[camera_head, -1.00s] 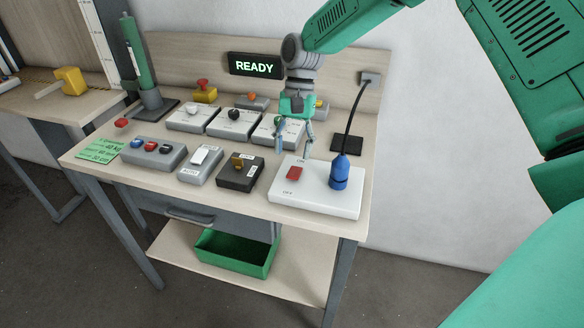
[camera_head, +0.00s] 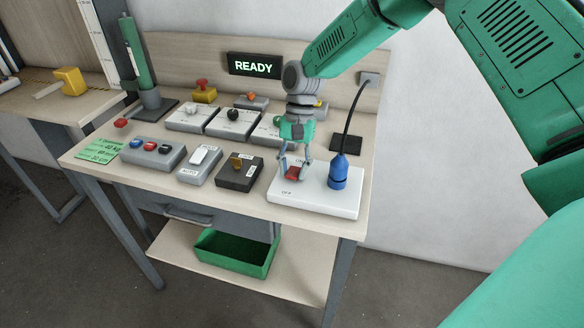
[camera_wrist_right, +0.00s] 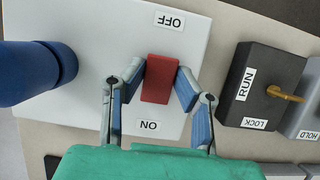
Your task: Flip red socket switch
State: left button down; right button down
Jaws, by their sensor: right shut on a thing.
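The red socket switch (camera_head: 293,172) sits on a white socket box (camera_head: 341,204) at the front right of the table. In the right wrist view the red switch (camera_wrist_right: 159,79) lies between the OFF label and the ON label. My right gripper (camera_head: 292,170) is down at the switch, seen from above. Its two blue-grey fingertips (camera_wrist_right: 158,75) are on either side of the switch and close on it. In the head view the fingers partly cover the switch and the ON label. Which way the switch is tilted is hard to tell. My left gripper is not in view.
A blue plug (camera_head: 338,172) with a black cable stands on the box beside the switch. A black RUN/LOCK box (camera_head: 240,182) with a brass lever is to the left. Several other control boxes fill the table. A display (camera_head: 255,65) reads READY.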

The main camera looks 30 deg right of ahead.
jog(key=shift+a+r, duration=0.1)
jog(key=shift+r, duration=0.05)
jog(key=t+h+p, duration=0.1)
jog(key=p, duration=0.1)
jog(key=shift+s+r+p, duration=0.1)
jog(key=shift+p, duration=0.2)
jog(key=shift+t+h+p, duration=0.3)
jog(key=shift+h+p, duration=0.05)
jog(key=shift+h, duration=0.15)
jog(key=shift+a+f+t+h, duration=0.2)
jog(key=shift+a+t+h, duration=0.1)
jog(key=shift+h, duration=0.1)
jog(key=shift+d, duration=0.25)
jog(key=c, duration=1.2)
grip_release()
jog(key=shift+f, duration=0.1)
